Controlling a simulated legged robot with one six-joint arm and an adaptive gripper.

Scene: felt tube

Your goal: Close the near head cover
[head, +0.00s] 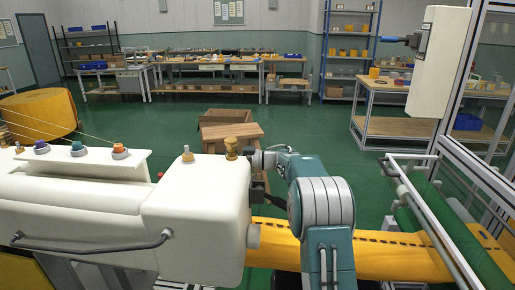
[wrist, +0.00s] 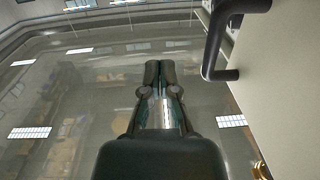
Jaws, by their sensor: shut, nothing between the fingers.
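The white machine head (head: 190,225) fills the lower left of the head view, with a brass knob (head: 231,146) on top. I cannot tell from this side whether its cover is open. In the wrist view a pale panel (wrist: 285,90) slants along the right edge, with a dark bar handle (wrist: 213,45) on it. My gripper (wrist: 160,68) is shut and empty, to the left of that handle and apart from it. In the head view my arm reaches to the right side of the machine head; its fingertips are mostly hidden there.
A yellow felt band (head: 375,258) runs right from the machine head. A railed metal frame (head: 430,210) and a white box on a post (head: 438,62) stand at right. A wooden box (head: 228,138) sits behind the head. Green floor (head: 300,125) is open beyond.

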